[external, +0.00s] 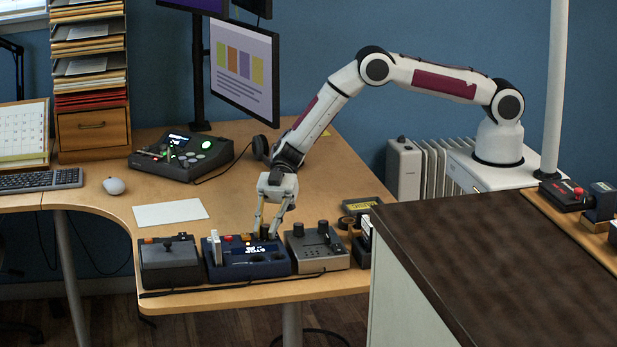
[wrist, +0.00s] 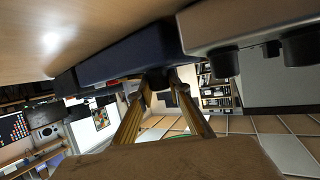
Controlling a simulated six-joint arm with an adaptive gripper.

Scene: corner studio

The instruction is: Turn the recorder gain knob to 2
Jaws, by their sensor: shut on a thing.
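The dark blue box with a small lit display (external: 247,272) stands near the desk's front edge; I take it to be the recorder. Its display text is too small to read for sure. My gripper (external: 266,230) points down at the box's back right part. It is shut on a dark knob (external: 264,231) there. In the wrist view the two yellowish fingers (wrist: 160,85) close on the dark knob (wrist: 157,77) on the blue box (wrist: 125,55). The knob's pointer and scale are not readable, so I cannot tell its setting.
A grey box with dark knobs (external: 317,249) stands close on the right. A dark grey box with a lever (external: 170,263) stands close on the left. A white sheet (external: 171,213) lies behind. A dark brown counter (external: 500,260) rises at the front right.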

